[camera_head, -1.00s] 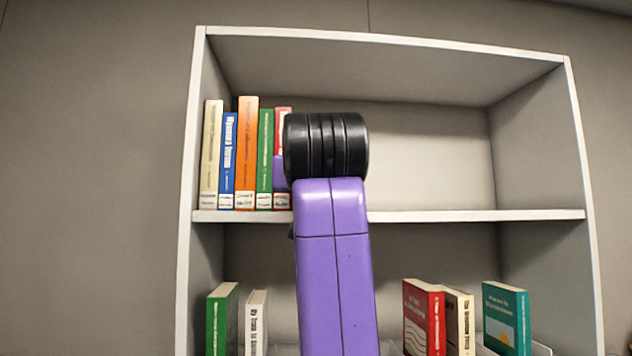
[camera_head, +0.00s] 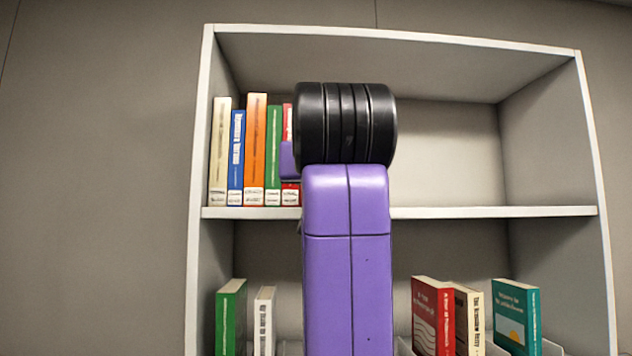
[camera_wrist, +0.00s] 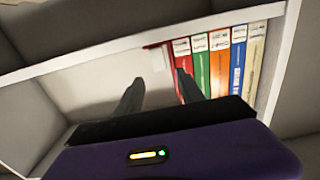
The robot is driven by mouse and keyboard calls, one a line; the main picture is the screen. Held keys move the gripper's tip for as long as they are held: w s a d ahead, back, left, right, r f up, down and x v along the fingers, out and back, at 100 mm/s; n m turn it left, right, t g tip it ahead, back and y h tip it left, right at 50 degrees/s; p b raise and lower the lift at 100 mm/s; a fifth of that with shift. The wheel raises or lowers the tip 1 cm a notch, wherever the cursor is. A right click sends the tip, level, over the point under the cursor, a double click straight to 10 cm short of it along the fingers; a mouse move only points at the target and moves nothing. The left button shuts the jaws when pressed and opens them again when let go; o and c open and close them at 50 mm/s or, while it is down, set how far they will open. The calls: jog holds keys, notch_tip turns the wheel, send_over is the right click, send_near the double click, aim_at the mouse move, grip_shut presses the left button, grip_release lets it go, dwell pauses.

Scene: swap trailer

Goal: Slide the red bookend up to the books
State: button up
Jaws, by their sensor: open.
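A row of upright books (camera_head: 255,150) stands at the left end of the upper shelf; it also shows in the wrist view (camera_wrist: 222,65), turned over. The row's inner end is a red book (camera_wrist: 182,47). Beside it in the wrist view is a thin red strip (camera_wrist: 157,44) along the shelf, which looks like part of the red bookend; the rest of it is hard to make out. My gripper (camera_wrist: 160,88) is open and empty, one finger in front of the red and green books, the other out over the bare back panel. In the head view my arm hides the gripper and the bookend.
The upper shelf board (camera_head: 500,211) is clear to the right of my arm. The white side walls (camera_head: 590,150) and top board (camera_head: 400,38) bound the bay. The lower shelf holds a green book (camera_head: 231,315), a red book (camera_head: 435,315) and a teal book (camera_head: 517,315).

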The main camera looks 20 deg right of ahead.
jog(key=shift+v, duration=1.55)
